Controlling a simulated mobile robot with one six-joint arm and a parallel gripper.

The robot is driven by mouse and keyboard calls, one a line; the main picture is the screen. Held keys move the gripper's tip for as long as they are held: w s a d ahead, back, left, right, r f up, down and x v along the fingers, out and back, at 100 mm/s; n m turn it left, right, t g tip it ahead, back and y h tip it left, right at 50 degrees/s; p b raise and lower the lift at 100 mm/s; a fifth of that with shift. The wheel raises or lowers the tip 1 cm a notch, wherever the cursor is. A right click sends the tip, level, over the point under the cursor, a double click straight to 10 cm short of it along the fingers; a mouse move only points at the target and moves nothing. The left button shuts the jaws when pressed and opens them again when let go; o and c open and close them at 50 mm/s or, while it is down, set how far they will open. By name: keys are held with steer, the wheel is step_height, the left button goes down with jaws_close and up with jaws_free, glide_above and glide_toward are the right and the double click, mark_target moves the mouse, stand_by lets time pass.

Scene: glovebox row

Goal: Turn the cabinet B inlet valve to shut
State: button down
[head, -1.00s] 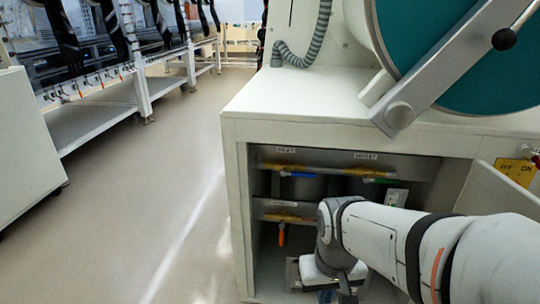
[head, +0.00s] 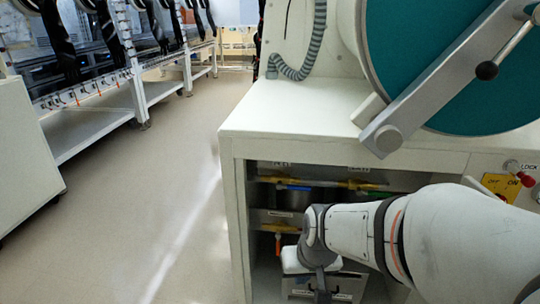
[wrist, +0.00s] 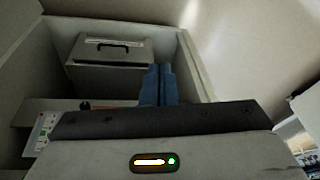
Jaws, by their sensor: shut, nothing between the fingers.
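The open bay under the white cabinet (head: 238,149) holds pipes with lever handles. A blue lever (head: 294,187) lies level on the upper pipe at left, below a small label that I cannot read clearly. A green lever (head: 376,193) lies level at upper right. An orange lever (head: 278,244) hangs down from the lower pipe. Which of them is the cabinet B inlet valve I cannot tell. My gripper's blue fingers (wrist: 158,84) are together and empty in the wrist view, beside a grey box. In the head view my arm hides the bay's lower right.
The grey box (wrist: 104,78) has a black handle and a label. A card (wrist: 41,133) with coloured marks stands at left in the wrist view. A yellow OFF/ON plate (head: 500,187) and red knob (head: 526,180) are at right. The aisle floor (head: 150,190) is clear.

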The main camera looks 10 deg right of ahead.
steer(key=w+a+r+m+t+p, duration=0.1)
steer(key=w+r+t+p, duration=0.3)
steer(key=w+r+p, duration=0.4)
steer(key=m+t+h+p, duration=0.2)
steer(key=t+h+p, duration=0.2)
steer(key=p, duration=0.3)
glide_toward(294, 187)
steer(key=w+d+f+b, duration=0.2)
steer(key=w+d+b, duration=0.1)
steer(key=w, duration=0.2)
steer(key=shift+w+d+f, duration=0.3)
steer(key=shift+b, duration=0.35)
steer(key=shift+d+f+b, duration=0.1)
steer(key=shift+f+b, duration=0.1)
steer(key=shift+b, duration=0.65)
